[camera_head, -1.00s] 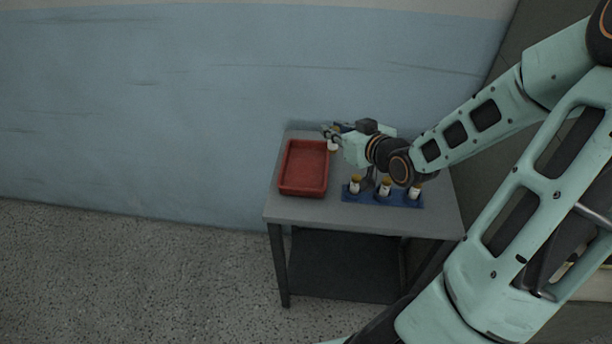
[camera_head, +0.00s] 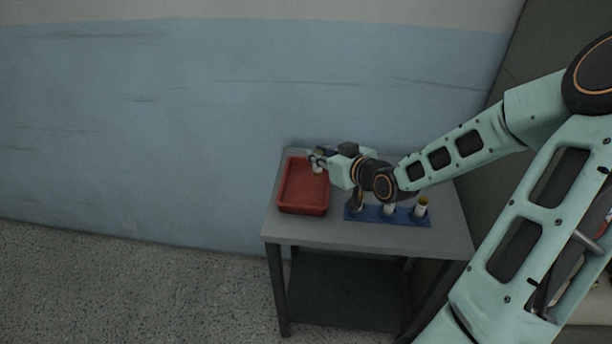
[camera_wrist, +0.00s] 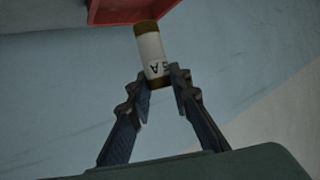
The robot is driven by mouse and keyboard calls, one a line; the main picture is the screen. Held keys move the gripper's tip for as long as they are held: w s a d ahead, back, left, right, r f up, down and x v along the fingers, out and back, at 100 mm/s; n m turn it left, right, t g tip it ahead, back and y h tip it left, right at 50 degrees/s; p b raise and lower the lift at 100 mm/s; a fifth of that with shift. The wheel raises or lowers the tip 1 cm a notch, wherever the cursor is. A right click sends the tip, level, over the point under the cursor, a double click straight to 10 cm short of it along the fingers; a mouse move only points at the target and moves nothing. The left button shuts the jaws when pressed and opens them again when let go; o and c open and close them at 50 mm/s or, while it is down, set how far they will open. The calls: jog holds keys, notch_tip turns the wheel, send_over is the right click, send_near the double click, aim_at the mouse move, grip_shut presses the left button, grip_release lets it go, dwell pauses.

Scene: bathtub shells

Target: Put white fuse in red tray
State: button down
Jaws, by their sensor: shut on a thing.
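The white fuse (camera_wrist: 151,52) is a white cylinder with brown-gold end caps and dark lettering. My gripper (camera_wrist: 158,84) is shut on it near one end in the wrist view. In the head view my gripper (camera_head: 314,160) is over the back right part of the red tray (camera_head: 303,210), and the fuse (camera_head: 318,168) shows small at the fingertips. The red tray is a shallow open box on the left of the table, and its visible inside is empty. A part of the tray (camera_wrist: 115,12) shows at the top of the wrist view.
A blue holder (camera_head: 375,214) with several white, gold-capped fuses stands right of the tray, partly hidden by my arm. The grey table (camera_head: 320,232) has bare room along its front edge. A blue wall stands behind.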

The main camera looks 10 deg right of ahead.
jog(key=w+a+f, duration=0.1)
jog(key=f, duration=0.1)
jog(key=w+f, duration=0.1)
jog(key=f, duration=0.2)
jog(key=w+a+f+b, duration=0.1)
jog(key=f, duration=0.2)
jog(key=shift+w+a+f, duration=0.1)
jog(key=shift+w+a, duration=0.2)
jog(key=shift+w, duration=0.1)
jog(key=shift+f, duration=0.3)
jog(key=shift+f+b, duration=0.25)
jog(key=shift+b, duration=0.15)
jog(key=c, duration=1.8)
grip_release()
jog(key=shift+r, duration=0.15)
jog(key=shift+o, duration=0.2)
jog(key=shift+r, duration=0.1)
jog(key=p+v, duration=0.1)
jog(key=v, duration=1.1)
